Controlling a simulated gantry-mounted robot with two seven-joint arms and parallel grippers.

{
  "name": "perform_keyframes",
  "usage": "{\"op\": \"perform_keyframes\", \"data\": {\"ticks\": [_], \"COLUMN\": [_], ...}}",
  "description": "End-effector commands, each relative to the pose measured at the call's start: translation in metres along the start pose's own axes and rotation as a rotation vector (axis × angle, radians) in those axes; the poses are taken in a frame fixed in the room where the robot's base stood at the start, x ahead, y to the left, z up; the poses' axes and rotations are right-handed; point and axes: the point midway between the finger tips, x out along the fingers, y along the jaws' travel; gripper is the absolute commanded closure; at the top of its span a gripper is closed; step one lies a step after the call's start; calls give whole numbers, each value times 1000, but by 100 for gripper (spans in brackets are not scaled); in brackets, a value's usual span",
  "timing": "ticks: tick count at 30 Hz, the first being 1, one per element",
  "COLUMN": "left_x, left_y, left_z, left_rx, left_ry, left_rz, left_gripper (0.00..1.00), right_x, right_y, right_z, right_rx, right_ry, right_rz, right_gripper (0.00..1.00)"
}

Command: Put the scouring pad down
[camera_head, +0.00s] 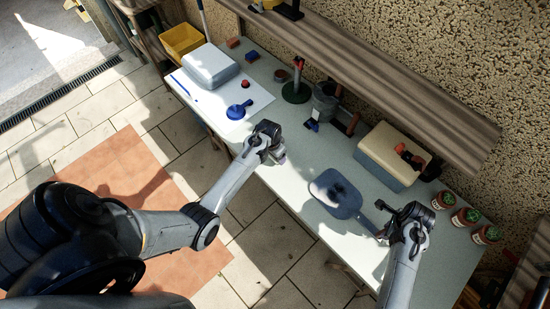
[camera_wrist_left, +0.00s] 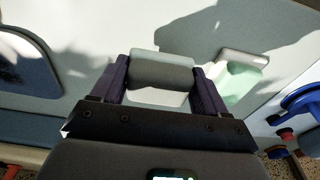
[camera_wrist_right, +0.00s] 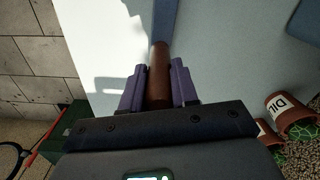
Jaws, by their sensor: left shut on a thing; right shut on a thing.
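My left gripper (camera_wrist_left: 156,92) is shut on a grey block with a paler top, seemingly the scouring pad (camera_wrist_left: 163,73). In the head view my left gripper (camera_head: 270,150) is over the middle of the bench, between the blue round-headed tool (camera_head: 238,110) and the blue-grey board (camera_head: 335,193). Whether the pad touches the bench I cannot tell. My right gripper (camera_head: 402,218) is shut on a brown handle (camera_wrist_right: 159,72) of a tool with a flat blue-grey end (camera_wrist_right: 165,18), at the right front of the bench.
A pale green and white block (camera_wrist_left: 240,78) lies just right of the pad in the left wrist view. A cream box (camera_head: 388,155) and potted plants (camera_head: 465,217) stand at the right back. A grey box (camera_head: 210,66) stands at the left. A shelf (camera_head: 380,70) overhangs the back.

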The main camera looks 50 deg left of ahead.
Motion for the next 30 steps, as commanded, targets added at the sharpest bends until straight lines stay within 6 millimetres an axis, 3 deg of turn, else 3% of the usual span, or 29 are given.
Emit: {"op": "perform_keyframes", "data": {"ticks": [9,22,23,27,30], "left_x": [34,38,38,38,38], "left_y": [0,0,0,0,0], "left_z": [5,6,6,6,6], "left_rx": [-1,0,0,0,0], "left_ry": [-1,-1,-1,0,-1], "left_rz": [0,0,0,0,0], "left_gripper": [75,75,23,2,1], "right_x": [0,0,0,0,0], "right_y": [0,0,0,0,0], "right_z": [0,0,0,0,0], "right_rx": [0,0,0,0,0], "right_ry": [0,0,0,0,0], "right_rz": [0,0,0,0,0], "right_gripper": [100,100,100,100,100]}}
